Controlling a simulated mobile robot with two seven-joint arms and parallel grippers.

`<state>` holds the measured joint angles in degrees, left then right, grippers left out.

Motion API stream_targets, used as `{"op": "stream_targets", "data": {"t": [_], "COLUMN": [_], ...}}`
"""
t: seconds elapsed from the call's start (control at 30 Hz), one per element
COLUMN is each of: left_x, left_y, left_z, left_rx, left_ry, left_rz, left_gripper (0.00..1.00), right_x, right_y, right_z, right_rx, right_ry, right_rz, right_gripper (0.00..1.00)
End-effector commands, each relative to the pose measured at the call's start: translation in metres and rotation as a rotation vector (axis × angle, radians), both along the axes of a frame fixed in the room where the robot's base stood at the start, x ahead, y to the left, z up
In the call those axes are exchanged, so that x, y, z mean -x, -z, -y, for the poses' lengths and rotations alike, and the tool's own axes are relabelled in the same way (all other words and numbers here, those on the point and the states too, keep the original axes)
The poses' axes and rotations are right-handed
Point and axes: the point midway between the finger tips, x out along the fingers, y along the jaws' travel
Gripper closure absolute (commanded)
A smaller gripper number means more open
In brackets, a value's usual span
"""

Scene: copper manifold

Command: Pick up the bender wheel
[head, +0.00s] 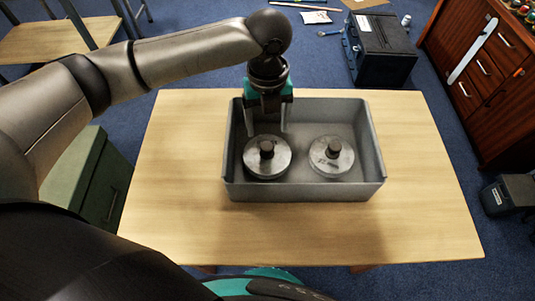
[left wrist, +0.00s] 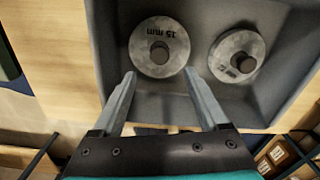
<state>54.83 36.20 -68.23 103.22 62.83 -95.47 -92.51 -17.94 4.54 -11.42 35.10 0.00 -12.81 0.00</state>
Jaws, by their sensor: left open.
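Two round grey metal wheels with dark centre knobs lie flat in a grey tray (head: 306,191). The left wheel (head: 267,164) shows in the left wrist view (left wrist: 140,53) with the marking "15 mm". The right wheel (head: 322,164) shows there too (left wrist: 230,52), its marking not clearly readable. My left gripper (head: 267,133) points down over the left part of the tray. Its open, empty fingers line up on either side of the left wheel's knob, apart from the wheel in the left wrist view (left wrist: 160,74). My right gripper is out of view.
The tray stands on a light wooden table (head: 420,200), with bare table around it. The tray's walls rise around both wheels. A green cabinet (head: 85,175) is left of the table. A dark case (head: 382,50) lies on the blue floor behind, and a wooden drawer unit (head: 490,75) stands right.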

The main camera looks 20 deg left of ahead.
Motion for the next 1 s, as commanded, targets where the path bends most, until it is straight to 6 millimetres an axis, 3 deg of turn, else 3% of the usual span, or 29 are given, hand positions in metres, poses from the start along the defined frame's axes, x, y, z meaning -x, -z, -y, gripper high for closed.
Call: {"op": "stream_targets", "data": {"t": [0.1,0.43,0.7,1.0], "left_x": [0.0,-0.001,-0.002,-0.002], "left_y": [0.024,0.046,0.085,0.09], "left_z": [0.0,0.0,-0.002,-0.003], "left_rx": [0.0,0.0,0.0,0.0], "left_ry": [-0.002,-0.001,-0.001,-0.001], "left_rz": [-0.001,0.001,0.0,0.002], "left_gripper": [0.23,0.23,0.23,0.24], "right_x": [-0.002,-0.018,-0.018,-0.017], "right_y": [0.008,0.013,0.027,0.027], "right_z": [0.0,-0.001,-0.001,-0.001], "right_rx": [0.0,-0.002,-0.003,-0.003], "right_ry": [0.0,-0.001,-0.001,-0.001], "right_rz": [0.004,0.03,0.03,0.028], "right_gripper": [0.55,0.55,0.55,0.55]}}
